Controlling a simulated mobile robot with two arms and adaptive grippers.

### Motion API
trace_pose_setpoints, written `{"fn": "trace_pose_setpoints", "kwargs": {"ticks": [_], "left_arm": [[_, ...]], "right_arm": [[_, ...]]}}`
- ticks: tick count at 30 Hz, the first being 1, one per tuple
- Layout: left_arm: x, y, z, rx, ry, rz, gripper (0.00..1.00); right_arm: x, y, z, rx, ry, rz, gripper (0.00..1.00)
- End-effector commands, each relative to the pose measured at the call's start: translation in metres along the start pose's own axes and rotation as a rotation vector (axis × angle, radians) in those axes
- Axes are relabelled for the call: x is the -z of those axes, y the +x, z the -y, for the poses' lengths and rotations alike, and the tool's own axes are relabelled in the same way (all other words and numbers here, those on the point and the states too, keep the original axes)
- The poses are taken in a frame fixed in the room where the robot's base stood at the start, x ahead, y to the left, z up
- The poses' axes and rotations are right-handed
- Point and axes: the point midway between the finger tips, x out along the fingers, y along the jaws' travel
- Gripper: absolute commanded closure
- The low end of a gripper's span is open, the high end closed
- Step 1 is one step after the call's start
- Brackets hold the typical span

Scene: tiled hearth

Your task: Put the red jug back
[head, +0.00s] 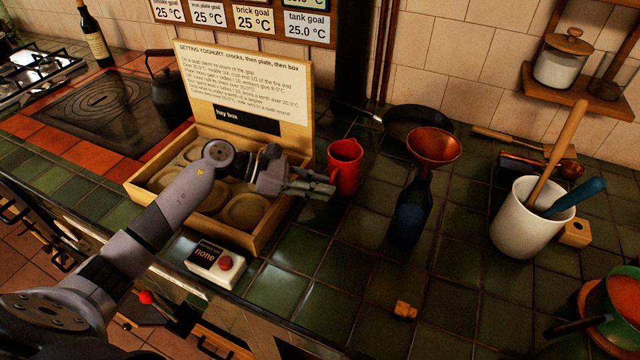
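The red jug (344,168) stands upright on the green tiles, just right of the open hay box (262,228). My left arm reaches in from the left across the box. My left gripper (325,184) is at the box's right edge, with its fingertips close to the jug's lower left side. I cannot tell whether the fingers touch the jug, or whether they are open or shut. My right gripper is not in view.
A blue bottle with a copper funnel (434,145) stands right of the jug, with a dark pan (418,122) behind. A white utensil crock (522,225) is farther right. A button box (215,262) sits before the hay box. The front-middle tiles are mostly clear except a small orange block (405,310).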

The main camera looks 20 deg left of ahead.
Motion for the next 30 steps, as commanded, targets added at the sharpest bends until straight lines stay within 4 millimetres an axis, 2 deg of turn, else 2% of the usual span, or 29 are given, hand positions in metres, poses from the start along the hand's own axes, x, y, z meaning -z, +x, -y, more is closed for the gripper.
{"fn": "trace_pose_setpoints", "kwargs": {"ticks": [3,14,17,30], "left_arm": [[0.0,0.0,0.0,0.0,0.0,0.0,0.72],[-0.003,-0.001,0.0,0.0,0.0,0.0,0.72],[0.001,-0.013,-0.001,-0.003,0.001,-0.002,0.72],[0.002,-0.1,0.0,-0.001,-0.001,-0.003,0.72]], "right_arm": [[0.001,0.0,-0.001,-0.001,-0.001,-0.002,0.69],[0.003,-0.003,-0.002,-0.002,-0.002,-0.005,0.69],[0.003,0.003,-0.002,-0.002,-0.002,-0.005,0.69],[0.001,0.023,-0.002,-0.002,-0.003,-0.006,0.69]]}}
